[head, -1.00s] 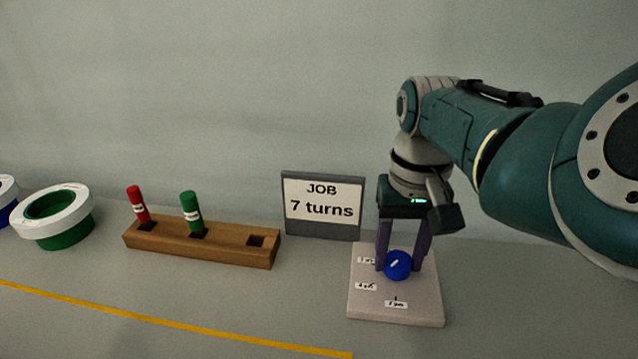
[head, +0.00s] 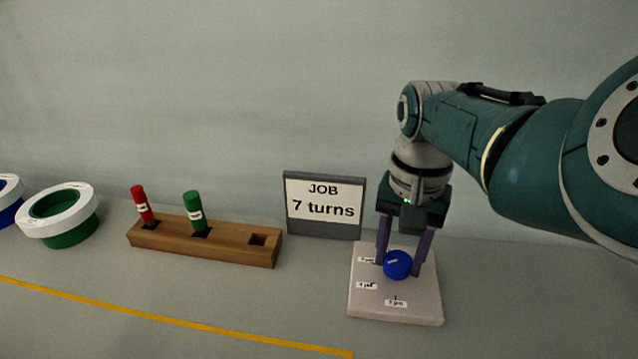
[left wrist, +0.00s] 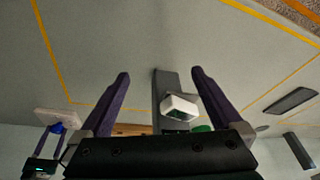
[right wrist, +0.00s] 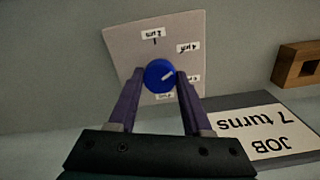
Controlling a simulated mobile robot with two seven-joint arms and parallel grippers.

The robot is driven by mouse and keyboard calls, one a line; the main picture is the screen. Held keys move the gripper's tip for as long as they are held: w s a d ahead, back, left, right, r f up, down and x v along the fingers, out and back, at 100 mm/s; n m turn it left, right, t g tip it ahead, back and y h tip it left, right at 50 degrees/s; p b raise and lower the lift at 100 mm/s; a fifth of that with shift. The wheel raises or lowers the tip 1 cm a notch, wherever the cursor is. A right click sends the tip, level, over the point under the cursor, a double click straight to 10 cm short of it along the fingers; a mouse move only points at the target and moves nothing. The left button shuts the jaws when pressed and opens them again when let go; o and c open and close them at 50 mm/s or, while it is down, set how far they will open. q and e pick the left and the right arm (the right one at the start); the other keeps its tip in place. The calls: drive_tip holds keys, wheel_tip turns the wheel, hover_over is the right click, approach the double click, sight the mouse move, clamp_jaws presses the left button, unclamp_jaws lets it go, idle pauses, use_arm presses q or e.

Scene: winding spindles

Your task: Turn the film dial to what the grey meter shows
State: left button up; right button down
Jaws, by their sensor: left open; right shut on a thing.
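The film dial is a blue knob (head: 398,264) with a white mark, on a pale plate (head: 395,311) with small labels. My right gripper (head: 402,266) points down and is shut on the knob, one finger on each side. In the right wrist view the knob (right wrist: 160,74) sits between the fingertips. Its mark points right and slightly up there, toward the right-hand labels; the label text is too small to read surely. My left gripper (left wrist: 160,76) is open and empty, away from the plate. I cannot surely make out a grey meter or its reading.
A sign reading "JOB 7 turns" (head: 325,208) stands left of the plate. Further left is a wooden block (head: 220,248) with a red (head: 142,203) and a green peg (head: 194,212), then a white-and-green ring (head: 57,214). A yellow line (head: 180,318) crosses the front.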

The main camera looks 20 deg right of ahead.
sight(399, 259)
drive_tip(key=shift+c, duration=1.6)
unclamp_jaws()
wheel_tip(399, 259, up, 10)
drive_tip(key=p, duration=0.4)
